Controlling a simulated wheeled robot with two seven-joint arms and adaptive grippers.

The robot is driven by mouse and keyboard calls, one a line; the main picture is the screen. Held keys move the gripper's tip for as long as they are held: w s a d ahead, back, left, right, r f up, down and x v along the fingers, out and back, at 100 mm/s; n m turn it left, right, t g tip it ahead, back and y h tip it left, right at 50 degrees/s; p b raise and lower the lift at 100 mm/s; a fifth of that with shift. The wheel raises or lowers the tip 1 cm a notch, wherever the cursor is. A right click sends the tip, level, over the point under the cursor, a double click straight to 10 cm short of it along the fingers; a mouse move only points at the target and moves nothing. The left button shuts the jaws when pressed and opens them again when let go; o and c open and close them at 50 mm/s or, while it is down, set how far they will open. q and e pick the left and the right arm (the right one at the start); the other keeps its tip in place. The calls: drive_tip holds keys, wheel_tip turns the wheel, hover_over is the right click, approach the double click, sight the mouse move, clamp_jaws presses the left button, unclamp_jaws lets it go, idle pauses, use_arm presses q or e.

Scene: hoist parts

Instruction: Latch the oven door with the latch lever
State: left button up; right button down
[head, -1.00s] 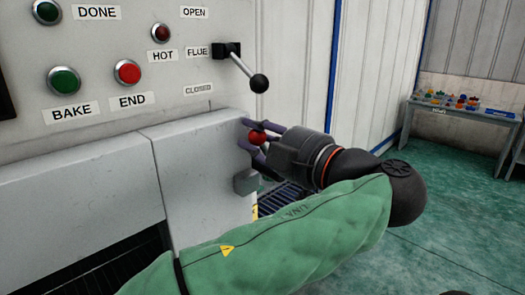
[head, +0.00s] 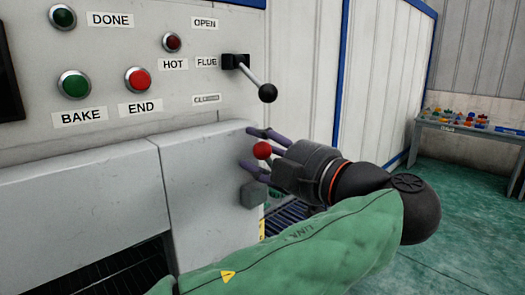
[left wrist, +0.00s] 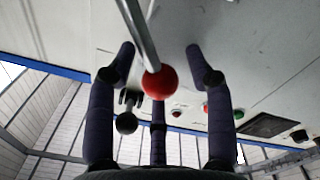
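The latch lever shows as a red ball knob (head: 262,150) at the right edge of the oven's grey front. In the left wrist view its metal rod comes from the top down to the red ball (left wrist: 160,82). My left gripper (head: 250,147) is at the knob with its dark fingers spread around it. In the left wrist view the open fingers (left wrist: 159,52) stand apart on either side of the ball, with gaps. A third finger is partly behind the ball. A grey block (head: 253,194) sits below on the oven's side. The oven door is hard to tell from the grey front panels (head: 205,190). My right gripper is out of view.
The flue lever (head: 267,93) with a black knob sticks out just above my left gripper. Bake (head: 75,84) and end (head: 138,79) buttons are on the panel. A table with small colored parts (head: 470,125) stands far right. Green floor at right is clear.

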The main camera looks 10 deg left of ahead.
use_arm(q)
drive_tip(key=v, duration=0.8)
drive_tip(key=shift+d+r, duration=0.1)
drive_tip(key=shift+d, duration=0.05)
drive_tip(key=shift+v, duration=1.85)
drive_tip(key=shift+s, duration=0.1)
